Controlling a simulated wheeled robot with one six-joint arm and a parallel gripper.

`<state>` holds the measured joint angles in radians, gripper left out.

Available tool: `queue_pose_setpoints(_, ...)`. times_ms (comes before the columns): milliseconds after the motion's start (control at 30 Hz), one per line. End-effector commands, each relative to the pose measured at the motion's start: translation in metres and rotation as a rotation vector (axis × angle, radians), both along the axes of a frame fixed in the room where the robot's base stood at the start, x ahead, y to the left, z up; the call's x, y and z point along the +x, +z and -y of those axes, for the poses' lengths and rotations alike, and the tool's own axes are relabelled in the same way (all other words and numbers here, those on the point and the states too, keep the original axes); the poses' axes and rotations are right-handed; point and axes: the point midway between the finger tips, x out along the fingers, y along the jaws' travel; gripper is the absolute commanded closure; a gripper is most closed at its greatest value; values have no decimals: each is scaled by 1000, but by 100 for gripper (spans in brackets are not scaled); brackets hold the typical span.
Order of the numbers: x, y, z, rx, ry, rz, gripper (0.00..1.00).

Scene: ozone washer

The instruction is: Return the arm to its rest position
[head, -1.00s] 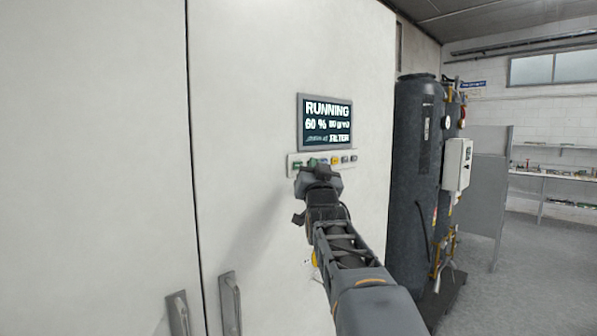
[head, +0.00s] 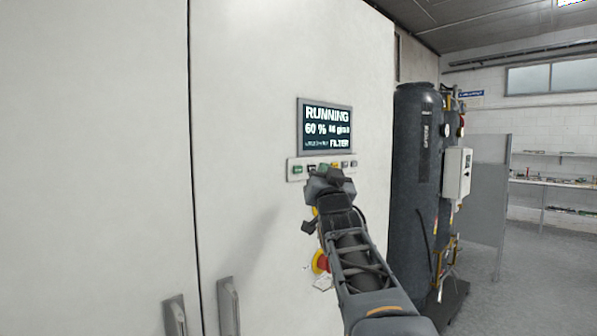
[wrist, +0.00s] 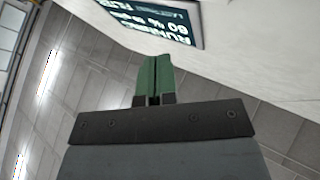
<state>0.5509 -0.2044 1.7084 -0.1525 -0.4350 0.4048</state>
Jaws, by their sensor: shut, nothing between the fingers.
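My gripper (head: 326,176) is just below and in front of the button strip (head: 297,170) on the white cabinet, covering part of the strip. In the wrist view its green fingertips (wrist: 154,80) are together with nothing between them. The arm reaches up from the bottom right of the head view.
A red and yellow emergency stop (head: 320,262) is beside my forearm, partly hidden. Two door handles (head: 229,306) stick out at lower left. Dark tanks (head: 415,190) with a white box (head: 457,172) stand at right. Open floor lies beyond.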

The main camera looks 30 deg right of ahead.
Motion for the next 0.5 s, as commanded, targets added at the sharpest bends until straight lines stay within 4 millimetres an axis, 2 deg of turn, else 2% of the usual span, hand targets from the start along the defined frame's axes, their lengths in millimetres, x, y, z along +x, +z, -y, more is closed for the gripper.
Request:
queue_pose_setpoints(367, 0, 0, 0, 0, 0, 0, 100)
queue_pose_setpoints(467, 6, -17, 6, 15, -34, -99, 100)
queue_pose_setpoints(500, 10, -35, 11, 42, -49, -170, 100)
